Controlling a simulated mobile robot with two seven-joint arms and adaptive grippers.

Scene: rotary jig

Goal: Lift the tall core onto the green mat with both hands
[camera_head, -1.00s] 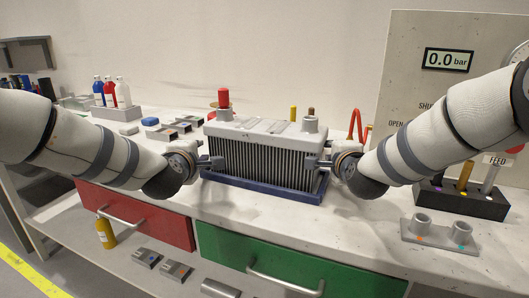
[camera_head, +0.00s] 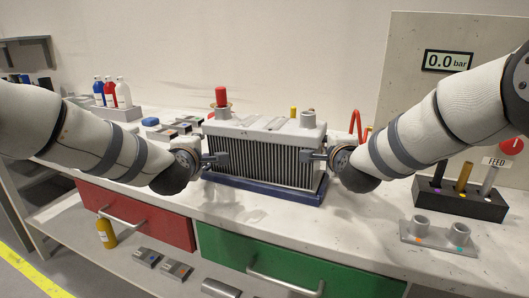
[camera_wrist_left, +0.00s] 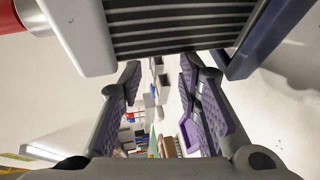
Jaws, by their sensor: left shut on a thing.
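The tall core (camera_head: 262,158) is a grey finned block with a pale top and pipe stubs. It is upright, just above a dark blue tray (camera_head: 262,191) on the bench. My left gripper (camera_head: 217,159) is shut on the core's left side. My right gripper (camera_head: 311,156) is at its right side and appears shut on it; its fingertips are small here. In the left wrist view the core's fins (camera_wrist_left: 180,25) fill the top, with the left gripper's fingers (camera_wrist_left: 159,78) below them. I see no green mat in these views.
A red-capped stub (camera_head: 221,97) rises at the core's back left. A grey two-cup holder (camera_head: 438,234) and a black block with handles (camera_head: 460,198) stand to the right. The front bench strip is clear.

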